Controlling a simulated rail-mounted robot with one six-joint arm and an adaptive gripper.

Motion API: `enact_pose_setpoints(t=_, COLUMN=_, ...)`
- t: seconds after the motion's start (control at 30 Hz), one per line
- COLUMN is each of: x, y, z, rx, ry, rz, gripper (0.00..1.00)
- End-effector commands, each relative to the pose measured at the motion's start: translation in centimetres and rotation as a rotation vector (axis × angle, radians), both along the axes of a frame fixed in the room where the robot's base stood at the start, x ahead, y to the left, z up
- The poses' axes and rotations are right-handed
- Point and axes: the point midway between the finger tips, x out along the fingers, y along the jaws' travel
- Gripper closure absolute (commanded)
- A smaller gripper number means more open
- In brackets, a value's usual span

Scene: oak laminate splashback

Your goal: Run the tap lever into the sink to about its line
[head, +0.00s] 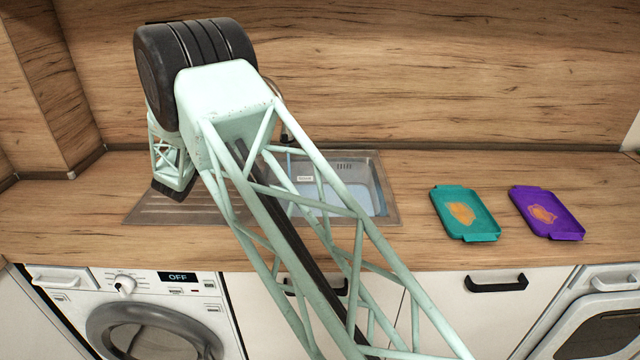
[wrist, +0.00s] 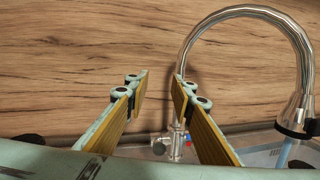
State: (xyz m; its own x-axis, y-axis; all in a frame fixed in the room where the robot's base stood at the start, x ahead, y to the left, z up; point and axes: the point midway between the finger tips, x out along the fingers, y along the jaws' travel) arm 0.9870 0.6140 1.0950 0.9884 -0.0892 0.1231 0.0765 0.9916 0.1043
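The sink (head: 388,204) is set into the worktop behind my arm in the head view. Pale blue water shows in its basin, and a small white label (head: 305,178) is on its back wall. My arm hides part of the basin. The chrome tap (wrist: 243,10) arches at the right in the wrist view, with a pale blue stream below its dark outlet. Its base, with a small lever or knob (wrist: 159,147), shows low between my fingers. My gripper (wrist: 160,92) is open and empty, its yellow-padded fingers apart, pointing at the wooden splashback.
A teal tray (head: 478,228) and a purple tray (head: 568,230), each with an orange patch, lie on the worktop right of the sink. A ribbed drainer (head: 150,210) is left of it. The wooden splashback (head: 450,70) stands close behind.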

Motion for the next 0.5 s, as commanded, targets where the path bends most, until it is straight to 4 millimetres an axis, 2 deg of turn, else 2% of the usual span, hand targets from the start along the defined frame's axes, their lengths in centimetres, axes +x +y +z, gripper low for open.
enact_pose_setpoints(t=0.17, x=-0.6, y=0.2, z=-0.6, rx=0.0, ry=0.008, rz=0.002, gripper=0.78)
enact_pose_setpoints(t=0.27, x=-2.0, y=0.5, z=-1.8, rx=0.002, ry=0.024, rz=0.004, gripper=0.78)
enact_pose_setpoints(t=0.5, x=-7.6, y=1.3, z=-6.5, rx=0.006, ry=0.08, rz=0.012, gripper=0.78)
